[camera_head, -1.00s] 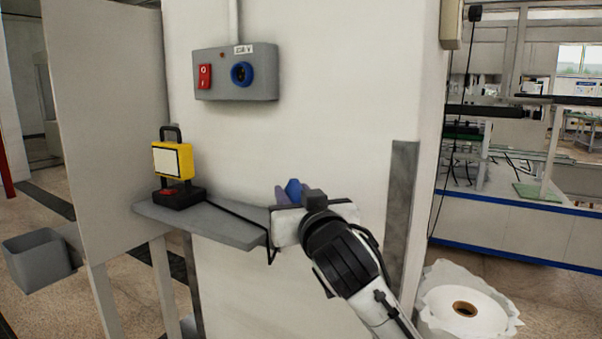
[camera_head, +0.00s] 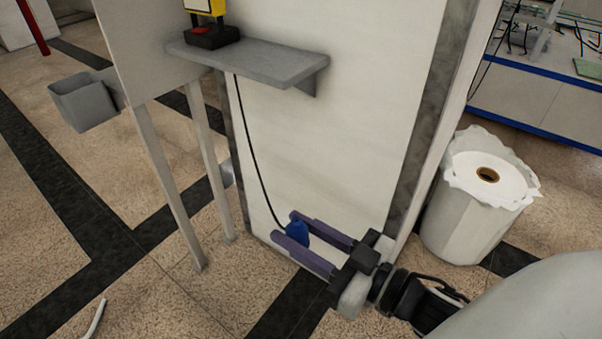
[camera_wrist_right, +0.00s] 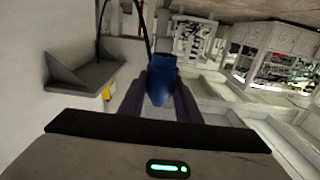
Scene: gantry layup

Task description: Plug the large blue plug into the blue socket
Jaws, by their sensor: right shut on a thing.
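The blue plug (camera_head: 297,232) is between the two purple-grey fingers of my right gripper (camera_head: 285,226), which is shut on it. They are low down, in front of the white pillar near its foot and well below the shelf. A thin black cord (camera_head: 254,160) runs from the shelf down to the plug. In the right wrist view the plug (camera_wrist_right: 162,82) points away from the palm, between the fingers. The blue socket is not in view now. My left gripper is not in view.
Thin panel legs (camera_head: 165,185) stand at the left. A lined bin with a white roll (camera_head: 470,215) stands right of the pillar.

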